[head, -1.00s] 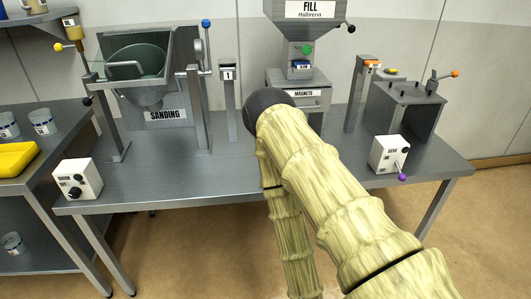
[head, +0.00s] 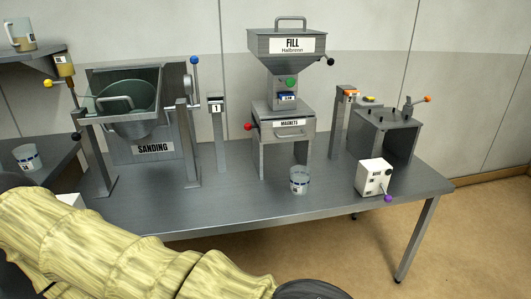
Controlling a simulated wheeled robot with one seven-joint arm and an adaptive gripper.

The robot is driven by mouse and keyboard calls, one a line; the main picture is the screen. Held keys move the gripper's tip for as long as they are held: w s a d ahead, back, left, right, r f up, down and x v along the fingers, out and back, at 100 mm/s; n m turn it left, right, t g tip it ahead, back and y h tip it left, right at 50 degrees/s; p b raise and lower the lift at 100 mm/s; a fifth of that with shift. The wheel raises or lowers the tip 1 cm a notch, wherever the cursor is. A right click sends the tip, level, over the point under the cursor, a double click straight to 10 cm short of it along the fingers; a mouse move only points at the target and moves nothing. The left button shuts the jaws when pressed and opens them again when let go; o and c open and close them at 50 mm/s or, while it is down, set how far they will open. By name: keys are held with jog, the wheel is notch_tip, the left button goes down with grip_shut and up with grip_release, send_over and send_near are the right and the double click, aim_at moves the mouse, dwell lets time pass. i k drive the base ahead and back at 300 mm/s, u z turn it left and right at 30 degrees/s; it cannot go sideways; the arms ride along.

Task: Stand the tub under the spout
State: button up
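A clear tub (head: 299,181) with a blue-marked label stands upright on the grey bench, at the front of the fill machine. The fill machine has a hopper (head: 286,44) marked FILL above a box (head: 287,125) marked MAGNETS on legs. The tub looks nearer the front edge than the open space between the legs. No spout shows clearly under the box; its underside is hidden. My arm crosses the lower left of the head view and runs off the bottom edge.
A sanding machine (head: 150,148) stands at left on the bench (head: 240,200). A white control box (head: 374,177) with a purple-knobbed lever is right of the tub, before a grey lidded box (head: 388,135). Another tub (head: 27,158) is on the left table.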

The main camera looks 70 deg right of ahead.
aim_at(280, 166)
jog(key=i, duration=1.2)
jog(key=z, duration=2.95)
